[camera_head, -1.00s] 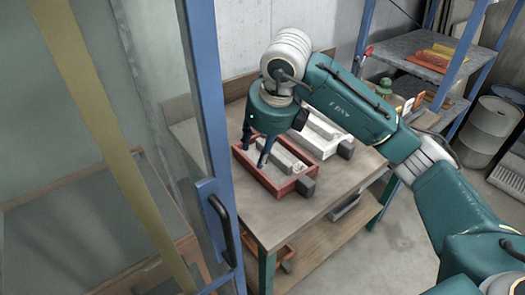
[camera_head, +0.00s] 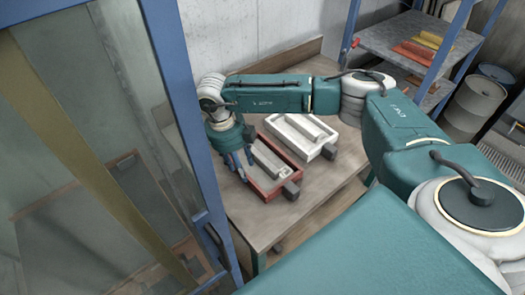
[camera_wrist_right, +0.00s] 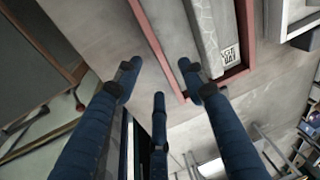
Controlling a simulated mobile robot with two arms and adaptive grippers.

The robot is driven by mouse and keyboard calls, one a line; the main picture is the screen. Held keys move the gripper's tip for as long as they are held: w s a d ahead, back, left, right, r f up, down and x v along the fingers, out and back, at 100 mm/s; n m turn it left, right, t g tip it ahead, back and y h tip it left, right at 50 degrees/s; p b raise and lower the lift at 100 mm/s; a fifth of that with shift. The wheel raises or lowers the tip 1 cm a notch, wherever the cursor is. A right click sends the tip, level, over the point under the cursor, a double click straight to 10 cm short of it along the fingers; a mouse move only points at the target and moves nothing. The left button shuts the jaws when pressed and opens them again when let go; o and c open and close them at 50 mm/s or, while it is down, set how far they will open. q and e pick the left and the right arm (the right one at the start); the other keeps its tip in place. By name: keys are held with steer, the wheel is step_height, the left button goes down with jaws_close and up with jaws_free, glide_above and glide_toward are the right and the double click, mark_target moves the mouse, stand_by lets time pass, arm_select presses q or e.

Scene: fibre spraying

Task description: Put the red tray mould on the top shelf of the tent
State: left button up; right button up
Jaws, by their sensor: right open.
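The red tray mould (camera_head: 267,192) lies on the wooden table, with a pale grey block inside it and a dark grip at its near right end. My right gripper (camera_head: 239,172) points down at the mould's left side, its blue fingers apart. The right wrist view shows the open fingers (camera_wrist_right: 160,80) close to the red rim (camera_wrist_right: 151,38), with nothing between them; whether they touch it is unclear. The tent (camera_head: 168,90) stands at the left with a blue frame and clear panels. A brown-edged shelf (camera_head: 70,186) shows dimly inside. My left gripper is out of view.
A white mould (camera_head: 329,151) lies behind the red one on the table (camera_head: 240,215). A blue-framed rack (camera_head: 385,42) with red and yellow pieces and grey drums (camera_head: 475,105) stand at the right. A tent post (camera_head: 172,75) is close left of my right gripper.

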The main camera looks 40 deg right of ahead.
steer(key=f+p, duration=0.2)
steer(key=f, duration=0.2)
steer(key=shift+d+f+p, duration=0.15)
steer(key=shift+d+p, duration=0.15)
steer(key=shift+p, duration=0.1)
steer(key=shift+f, duration=0.35)
steer(key=c, duration=1)
jaws_close()
steer(key=shift+d, duration=0.1)
steer(key=shift+w+r, duration=0.1)
steer(key=shift+w, duration=0.05)
